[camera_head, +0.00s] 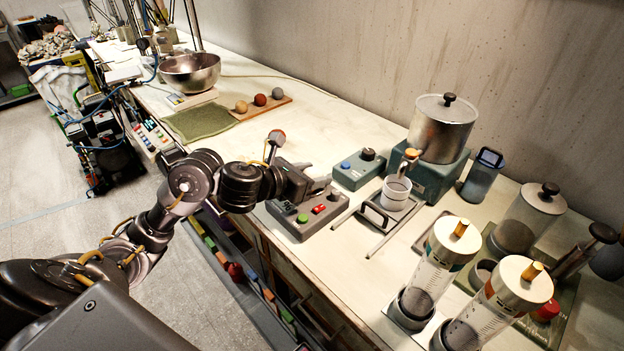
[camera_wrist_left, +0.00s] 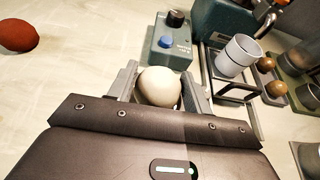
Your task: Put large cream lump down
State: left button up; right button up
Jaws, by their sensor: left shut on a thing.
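The large cream lump (camera_wrist_left: 158,86) sits between the two fingers of my left gripper in the left wrist view. It is pale, smooth and rounded. My left gripper (camera_wrist_left: 158,92) is shut on it. In the head view my left gripper (camera_head: 318,183) is over the bench (camera_head: 345,120), just behind the grey control box; the lump cannot be made out there. I cannot tell whether the lump touches the bench. My right gripper is not in view.
A control box (camera_head: 308,215) with red and green buttons is close in front of the gripper. A blue-knobbed box (camera_head: 360,170) and a white cup (camera_head: 396,192) on a stand are to its right. A wooden board (camera_head: 244,113) with three balls lies behind left.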

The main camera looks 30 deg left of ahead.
pick_arm(q)
jog(key=shift+f, duration=0.1)
jog(key=shift+f, duration=0.15)
jog(key=o, duration=1.1)
jog(key=shift+c, duration=0.2)
jog(key=shift+r, duration=0.2)
